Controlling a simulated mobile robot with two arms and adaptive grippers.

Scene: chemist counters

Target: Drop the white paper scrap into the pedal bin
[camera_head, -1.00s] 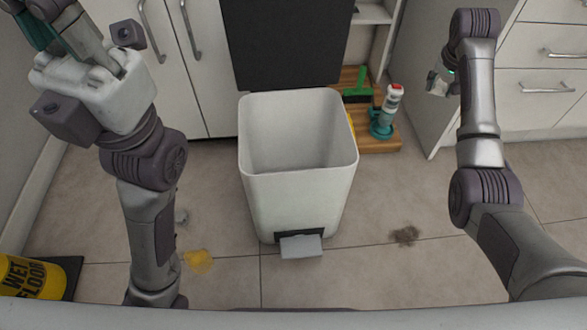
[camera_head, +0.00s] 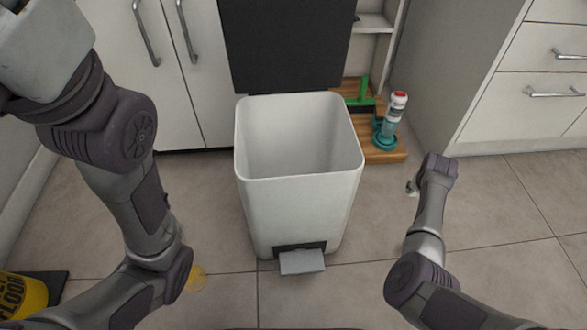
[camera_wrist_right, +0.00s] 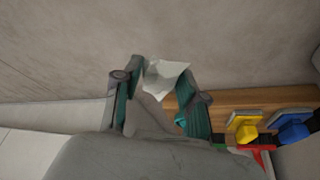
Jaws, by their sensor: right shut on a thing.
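The white pedal bin (camera_head: 300,215) stands on the floor in the middle of the head view. Its dark lid (camera_head: 285,45) is up, and the inside that shows looks empty. My right gripper (camera_head: 411,188) is to the right of the bin, apart from it, and mostly hidden behind its own wrist. In the right wrist view, my right gripper (camera_wrist_right: 168,83) is shut on the white paper scrap (camera_wrist_right: 165,76), a crumpled piece held between the fingertips. My left arm comes in at the left of the head view, with its fingers outside the picture.
A wooden board (camera_head: 385,152) behind the bin at right holds a bottle (camera_head: 397,108) and a green tool (camera_head: 362,97). White cabinets line the back. A yellow floor sign (camera_head: 22,294) lies at lower left, and a yellow spill (camera_head: 197,280) is near my left arm.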

